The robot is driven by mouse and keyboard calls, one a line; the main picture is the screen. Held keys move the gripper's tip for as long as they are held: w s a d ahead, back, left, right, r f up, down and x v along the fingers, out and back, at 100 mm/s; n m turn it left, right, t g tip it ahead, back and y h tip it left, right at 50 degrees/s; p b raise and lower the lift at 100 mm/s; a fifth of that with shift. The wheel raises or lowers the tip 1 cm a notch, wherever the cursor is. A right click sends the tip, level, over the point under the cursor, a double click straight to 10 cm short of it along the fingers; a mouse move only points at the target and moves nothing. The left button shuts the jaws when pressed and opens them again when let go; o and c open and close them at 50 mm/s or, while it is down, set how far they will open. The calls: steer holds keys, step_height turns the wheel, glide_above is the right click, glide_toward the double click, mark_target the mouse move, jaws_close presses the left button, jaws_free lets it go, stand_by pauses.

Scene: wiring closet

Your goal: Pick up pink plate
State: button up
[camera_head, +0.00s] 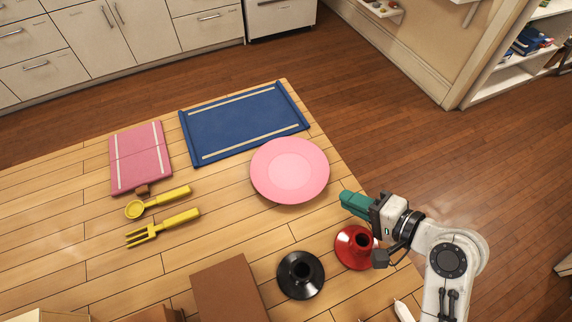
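The pink plate (290,170) lies flat on the wooden table, right of its middle, close to the table's right edge. It is round with a paler centre, and its upper left rim is next to the blue mat. My gripper (349,203) has teal fingers and is just to the lower right of the plate, apart from it in the picture. The fingers point left toward the plate. They appear as one teal shape, so I cannot tell whether they are open or shut. Nothing shows held in them.
A red round holder (349,254) stands below my gripper, and a black one (301,276) to its left. A blue mat (240,120), pink folded mat (139,160), yellow spoon (160,202), yellow fork (165,228) and brown box (226,292) occupy the table (70,250).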

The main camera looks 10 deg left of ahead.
mark_target(320, 187)
steer(key=x, duration=0.8)
steer(key=shift+a+f+p, duration=0.1)
steer(key=shift+p, duration=0.3)
steer(key=shift+c, duration=0.2)
jaws_close()
